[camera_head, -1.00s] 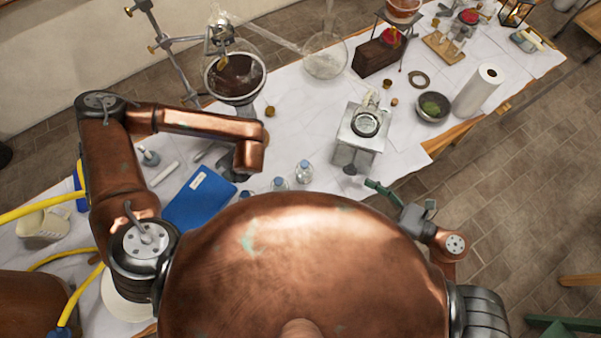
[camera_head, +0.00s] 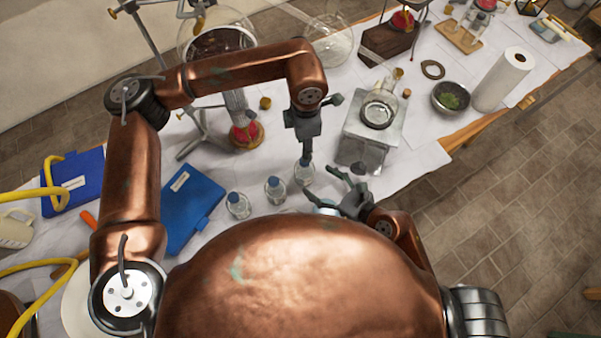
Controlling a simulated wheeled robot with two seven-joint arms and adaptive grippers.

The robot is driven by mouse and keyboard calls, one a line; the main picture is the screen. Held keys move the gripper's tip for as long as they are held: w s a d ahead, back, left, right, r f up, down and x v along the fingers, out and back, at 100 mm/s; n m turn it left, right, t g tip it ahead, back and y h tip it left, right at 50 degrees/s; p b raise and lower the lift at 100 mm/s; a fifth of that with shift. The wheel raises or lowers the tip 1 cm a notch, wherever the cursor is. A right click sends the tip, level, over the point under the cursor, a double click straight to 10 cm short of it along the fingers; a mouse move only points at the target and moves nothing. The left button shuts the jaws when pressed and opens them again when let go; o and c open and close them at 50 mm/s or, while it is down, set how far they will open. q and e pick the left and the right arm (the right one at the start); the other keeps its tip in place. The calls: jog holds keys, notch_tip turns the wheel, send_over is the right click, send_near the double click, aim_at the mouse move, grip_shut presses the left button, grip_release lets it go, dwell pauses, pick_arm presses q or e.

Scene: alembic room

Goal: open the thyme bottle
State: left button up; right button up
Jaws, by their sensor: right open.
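Three small clear bottles with blue caps stand near the table's front edge: a left bottle (camera_head: 238,206), a middle bottle (camera_head: 275,190) and a right bottle (camera_head: 304,173). No label is readable, so I cannot tell which is thyme. My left gripper (camera_head: 307,157) points down with its tips at the cap of the right bottle. I see it edge-on; whether it touches or grips the cap is unclear. My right gripper (camera_head: 347,186) is open, low and just right of that bottle, apart from it.
A metal box with a round dish (camera_head: 364,140) stands just behind my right gripper. A bowl (camera_head: 450,97) and paper roll (camera_head: 503,78) stand farther right.

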aim_at(304, 171)
pick_arm(q)
jog(key=shift+d+r, duration=0.1)
jog(key=shift+d, duration=0.05)
pick_arm(e)
jog(key=shift+w+a+f, duration=0.1)
jog(key=shift+w+a, duration=0.15)
jog(key=shift+w, duration=0.05)
jog(key=shift+x, duration=3.5)
jog(key=shift+c, duration=0.7)
